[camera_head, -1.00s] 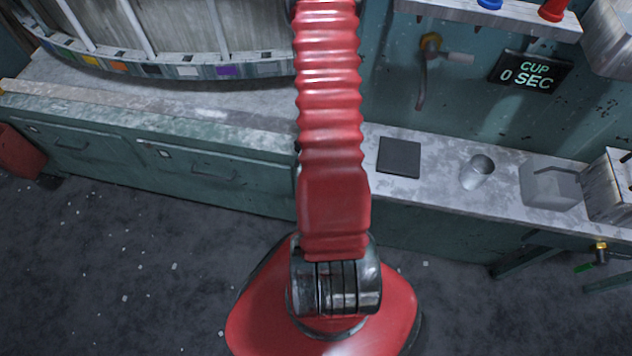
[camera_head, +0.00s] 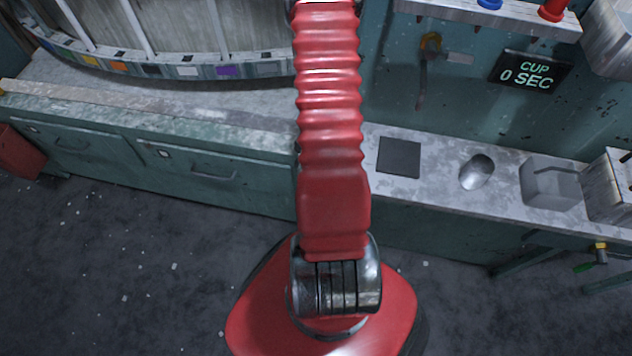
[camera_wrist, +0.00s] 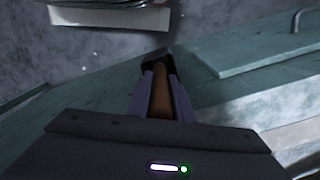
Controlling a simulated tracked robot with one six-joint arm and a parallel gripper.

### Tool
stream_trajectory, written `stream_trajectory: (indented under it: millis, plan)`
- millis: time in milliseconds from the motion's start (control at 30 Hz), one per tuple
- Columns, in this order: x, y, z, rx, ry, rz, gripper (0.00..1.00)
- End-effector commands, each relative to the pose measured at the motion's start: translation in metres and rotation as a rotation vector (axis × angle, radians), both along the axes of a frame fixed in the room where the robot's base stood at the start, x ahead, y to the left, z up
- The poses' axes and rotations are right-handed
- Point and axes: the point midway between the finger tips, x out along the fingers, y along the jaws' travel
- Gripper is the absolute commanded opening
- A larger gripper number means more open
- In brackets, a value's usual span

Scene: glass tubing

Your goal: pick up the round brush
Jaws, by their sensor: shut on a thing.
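My gripper (camera_wrist: 160,92) shows in the wrist view, its two pale purple-grey fingers shut on a brown handle. I take this handle to be that of the round brush (camera_wrist: 161,98). The handle runs lengthwise between the fingers. A dark part lies at the far end of the fingertips, and I cannot tell whether it belongs to the brush or the fingers. The bristles are not clearly visible. The gripper is over the teal bench area, and its height above it is unclear. In the head view my red arm rises out of the top of the picture, so gripper and brush are out of view there.
A grey counter (camera_head: 440,163) carries a dark square plate (camera_head: 399,157), a metal cup (camera_head: 476,171) and a grey block-like container (camera_head: 550,185). A sign (camera_head: 530,71) reads "CUP 0 SEC". Teal drawers (camera_head: 215,180) stand at left. The floor is open.

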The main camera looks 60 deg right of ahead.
Motion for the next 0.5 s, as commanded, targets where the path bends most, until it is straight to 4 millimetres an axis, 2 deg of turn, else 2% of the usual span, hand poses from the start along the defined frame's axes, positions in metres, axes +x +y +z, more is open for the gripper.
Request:
stream_trajectory:
  millis: [500]
  plan:
    - [0.0015,0.0033,0.0076,0.0,0.0,0.0,0.0]
